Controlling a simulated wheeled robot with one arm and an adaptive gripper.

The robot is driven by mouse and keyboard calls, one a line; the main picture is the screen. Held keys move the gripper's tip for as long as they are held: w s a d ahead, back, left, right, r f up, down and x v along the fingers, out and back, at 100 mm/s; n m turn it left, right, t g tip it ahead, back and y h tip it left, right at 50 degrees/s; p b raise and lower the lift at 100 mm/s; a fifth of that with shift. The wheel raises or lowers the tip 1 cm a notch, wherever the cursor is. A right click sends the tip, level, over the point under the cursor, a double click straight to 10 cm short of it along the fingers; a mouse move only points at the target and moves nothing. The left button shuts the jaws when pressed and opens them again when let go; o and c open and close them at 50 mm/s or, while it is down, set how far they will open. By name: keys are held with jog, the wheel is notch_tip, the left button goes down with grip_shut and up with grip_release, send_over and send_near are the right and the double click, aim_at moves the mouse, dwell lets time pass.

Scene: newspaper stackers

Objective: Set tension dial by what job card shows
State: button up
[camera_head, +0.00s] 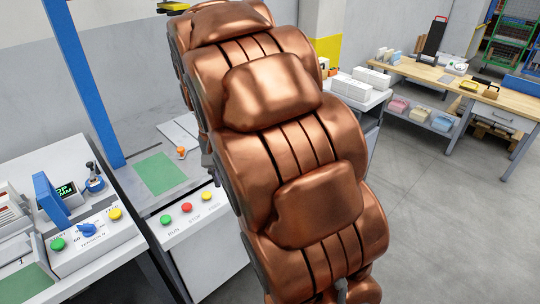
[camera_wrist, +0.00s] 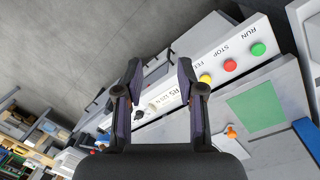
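A small dark display (camera_head: 65,190) with bright green-white characters, partly hidden by a blue plate, stands behind the box. My gripper (camera_wrist: 159,78) is open and empty in the wrist view, above a different panel.
A green button (camera_head: 57,244) and a yellow button (camera_head: 115,214) flank the dial. A second panel with green, red (camera_head: 186,207) and yellow buttons stands to the right. A blue post (camera_head: 85,80) rises behind. My copper arm hides the middle. Open floor (camera_head: 440,220) lies right.

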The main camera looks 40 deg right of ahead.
jog(key=w+d+f+m, duration=0.3)
jog(key=w+d+m, duration=0.2)
jog(key=w+d, duration=0.85)
jog(key=w+d+f+m, duration=0.1)
jog(key=d+f, duration=0.2)
jog(key=d, duration=0.2)
jog(key=w+d+f+m, duration=0.1)
jog(key=d+f+m, duration=0.1)
jog(key=d, duration=0.4)
jog(key=w+d+f+m+t, duration=0.1)
jog(key=d+f, duration=0.3)
jog(key=d, duration=0.1)
jog(key=shift+w+d+f+m, duration=0.15)
jog(key=shift+w+d+m, duration=0.15)
jog(key=shift+d+m, duration=0.1)
jog(key=shift+d+f, duration=0.4)
jog(key=shift+f, duration=0.2)
jog(key=shift+f+p, duration=1.1)
jog(key=shift+f, duration=2.55)
grip_shut()
